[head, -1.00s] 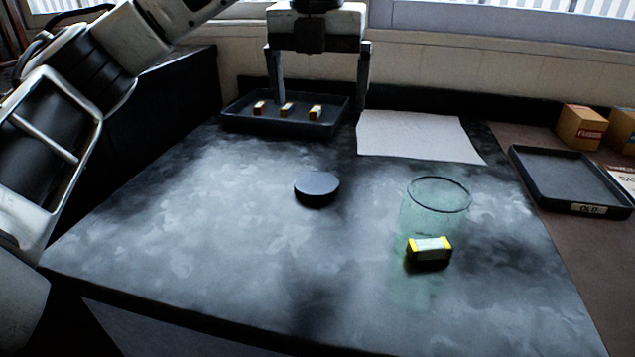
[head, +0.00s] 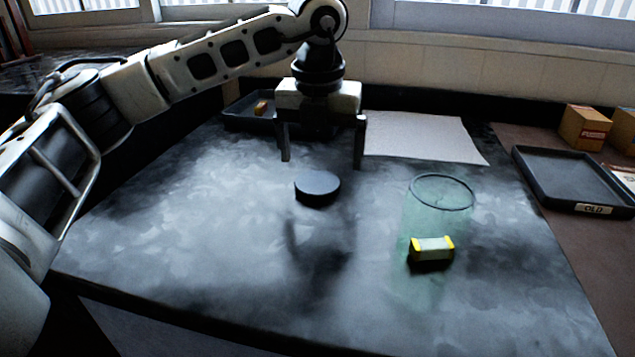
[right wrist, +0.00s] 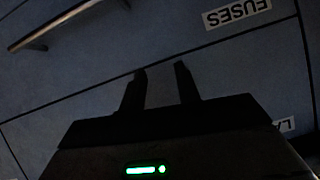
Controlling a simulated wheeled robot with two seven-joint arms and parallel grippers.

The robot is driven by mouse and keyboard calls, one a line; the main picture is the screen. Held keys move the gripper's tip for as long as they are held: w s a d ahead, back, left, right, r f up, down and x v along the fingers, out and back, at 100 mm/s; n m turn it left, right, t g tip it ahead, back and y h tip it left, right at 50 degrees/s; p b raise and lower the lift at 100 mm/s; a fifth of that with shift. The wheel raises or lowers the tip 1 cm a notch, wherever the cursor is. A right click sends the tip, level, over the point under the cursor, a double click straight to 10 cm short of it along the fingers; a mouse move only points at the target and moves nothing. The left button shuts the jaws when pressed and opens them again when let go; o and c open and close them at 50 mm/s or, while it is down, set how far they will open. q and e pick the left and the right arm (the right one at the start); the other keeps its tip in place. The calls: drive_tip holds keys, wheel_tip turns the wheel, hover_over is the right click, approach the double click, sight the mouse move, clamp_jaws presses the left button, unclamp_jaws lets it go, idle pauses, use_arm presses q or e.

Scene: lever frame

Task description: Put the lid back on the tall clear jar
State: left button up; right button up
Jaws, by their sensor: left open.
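The tall clear jar (head: 408,215), greenish with a dark rim, stands open on the right part of the worktop. A block with yellow ends (head: 432,250) shows within its outline; I cannot tell whether it is inside. The dark round lid (head: 317,187) lies flat on the worktop left of the jar. My left gripper (head: 321,162) points down with fingers open and empty, above and slightly behind the lid in the head view. My right gripper (right wrist: 160,72) shows only in the right wrist view, its fingers apart with nothing between them, facing labelled drawer fronts.
A dark tray (head: 240,122) with a small block in view stands at the back left, partly hidden by my left arm. A white sheet (head: 425,136) lies behind the jar. A labelled tray (head: 570,178) and boxes (head: 583,128) are at the right. The front worktop is clear.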

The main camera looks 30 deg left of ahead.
sight(317, 182)
use_arm(q)
drive_tip(key=f, duration=0.4)
drive_tip(key=shift+w+a+f, duration=0.1)
drive_tip(key=shift+a+f, duration=0.25)
drive_tip(key=shift+f, duration=0.05)
drive_tip(key=c, duration=1)
